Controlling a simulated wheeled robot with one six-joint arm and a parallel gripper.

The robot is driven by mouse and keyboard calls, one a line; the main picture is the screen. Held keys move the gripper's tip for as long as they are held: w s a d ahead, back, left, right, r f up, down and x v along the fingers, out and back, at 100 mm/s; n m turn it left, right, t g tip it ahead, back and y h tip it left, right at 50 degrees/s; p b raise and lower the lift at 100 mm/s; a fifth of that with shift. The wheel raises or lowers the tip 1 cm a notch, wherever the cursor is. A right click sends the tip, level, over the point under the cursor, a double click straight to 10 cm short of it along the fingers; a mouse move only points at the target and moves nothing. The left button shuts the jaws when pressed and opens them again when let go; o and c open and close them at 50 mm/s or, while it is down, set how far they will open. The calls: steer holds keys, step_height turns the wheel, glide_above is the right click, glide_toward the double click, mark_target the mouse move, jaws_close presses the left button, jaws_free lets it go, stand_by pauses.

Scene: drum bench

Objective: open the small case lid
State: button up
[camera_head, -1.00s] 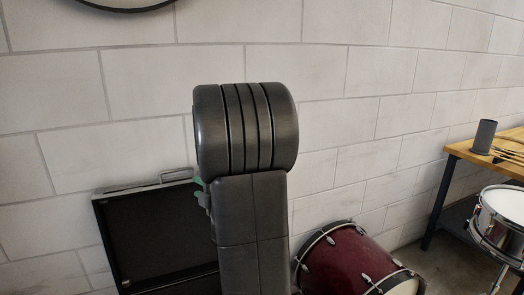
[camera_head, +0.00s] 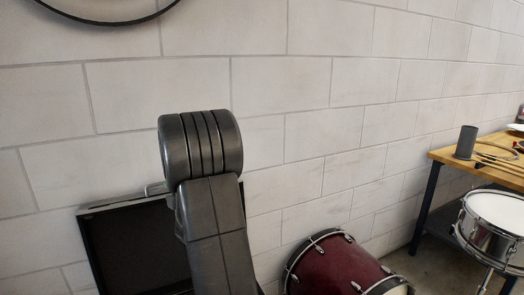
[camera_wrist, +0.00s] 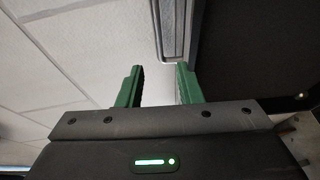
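The case's lid (camera_head: 105,238) stands raised against the wall at the lower left of the head view. Its dark inner face and grey metal rim show; my arm covers its right part, and the case's lower body is out of frame. In the wrist view the lid's metal rim (camera_wrist: 174,28) and dark inside (camera_wrist: 245,50) fill the upper right. My gripper (camera_wrist: 158,68) has green fingers spread apart with nothing clearly between them. The right fingertip is close to the rim's lower end; I cannot tell whether they touch. The gripper is hidden in the head view.
A dark red drum (camera_head: 338,262) lies on the floor right of the case. A wooden bench (camera_head: 448,157) with a grey cup (camera_head: 466,142) and sticks stands at the right, a snare drum (camera_head: 496,212) before it. The block wall (camera_head: 300,110) is close behind the case.

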steer(key=b+v, duration=0.1)
steer(key=v, duration=1.3)
steer(key=shift+m+g+h, duration=0.3)
steer(key=shift+g+h, duration=0.4)
steer(key=shift+g, duration=0.1)
steer(key=w+a+p, duration=0.4)
steer(key=w, duration=0.1)
steer(key=w+a+f+p, duration=0.1)
steer(key=w+a+p, duration=0.4)
steer(key=w, duration=0.1)
steer(key=w+a+f+p, duration=0.1)
steer(key=w+a+p, duration=0.3)
steer(key=w+a, duration=0.1)
steer(key=shift+w+p, duration=0.3)
steer(key=shift+w, duration=0.25)
steer(key=b+v, duration=0.2)
steer(key=v, duration=1.2)
steer(key=shift+f+b, duration=0.2)
steer(key=shift+b, duration=0.2)
steer(key=shift+w+d, duration=0.1)
steer(key=shift+d, duration=0.05)
